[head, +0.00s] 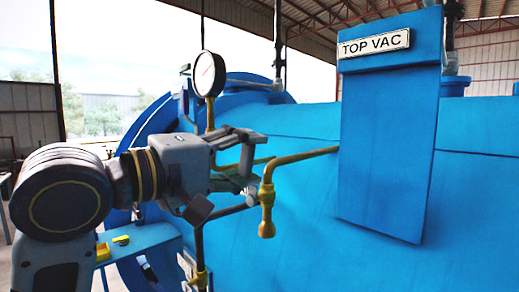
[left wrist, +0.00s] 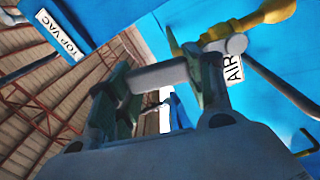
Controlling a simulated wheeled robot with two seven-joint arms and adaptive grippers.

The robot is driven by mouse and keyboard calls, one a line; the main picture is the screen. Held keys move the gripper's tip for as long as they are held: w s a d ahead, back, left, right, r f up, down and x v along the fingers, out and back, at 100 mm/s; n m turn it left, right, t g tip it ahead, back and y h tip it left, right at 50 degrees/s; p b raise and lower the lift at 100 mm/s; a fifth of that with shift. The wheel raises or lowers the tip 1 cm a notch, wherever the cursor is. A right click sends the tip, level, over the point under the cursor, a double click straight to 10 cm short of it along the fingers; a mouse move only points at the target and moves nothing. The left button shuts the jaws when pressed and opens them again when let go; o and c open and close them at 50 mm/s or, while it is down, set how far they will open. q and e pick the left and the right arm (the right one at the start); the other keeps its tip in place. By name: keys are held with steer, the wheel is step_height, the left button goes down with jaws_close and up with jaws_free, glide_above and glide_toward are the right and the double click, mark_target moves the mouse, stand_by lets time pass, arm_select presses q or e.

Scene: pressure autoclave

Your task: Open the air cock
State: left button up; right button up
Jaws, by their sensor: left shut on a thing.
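The air cock is a brass-yellow valve with a bent pipe and a down-pointing spout (head: 267,212), in front of the blue vessel. In the left wrist view its yellow body (left wrist: 268,14) is at the top right, above a white AIR label (left wrist: 233,68). My left gripper (head: 243,167) comes in from the left beside the pipe. In the left wrist view, the gripper (left wrist: 165,88) is shut on the grey handle (left wrist: 160,75), which lies across between its fingers. In the head view the fingers largely hide the handle. My right gripper is not in view.
The large blue vessel (head: 300,215) fills the right and middle. A blue box with a TOP VAC sign (head: 374,44) stands to the right of the cock. A round pressure gauge (head: 208,74) rises just behind my left gripper, with thin pipes around it.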

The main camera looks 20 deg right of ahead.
arm_select(q)
steer(key=shift+w+a+n+p, duration=0.2)
steer(key=shift+w+n+p, duration=0.1)
steer(key=shift+w+n, duration=0.3)
steer(key=shift+w+a+n+p, duration=0.15)
steer(key=shift+w+n+p, duration=0.2)
steer(key=shift+n, duration=0.45)
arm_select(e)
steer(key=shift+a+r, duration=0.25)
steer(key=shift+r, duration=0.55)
arm_select(q)
steer(key=o, duration=1.5)
steer(key=shift+c, duration=0.2)
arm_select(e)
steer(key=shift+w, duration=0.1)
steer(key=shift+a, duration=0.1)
arm_select(q)
steer(key=shift+v, duration=6.05)
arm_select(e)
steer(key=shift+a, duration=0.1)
arm_select(q)
steer(key=shift+w, duration=0.1)
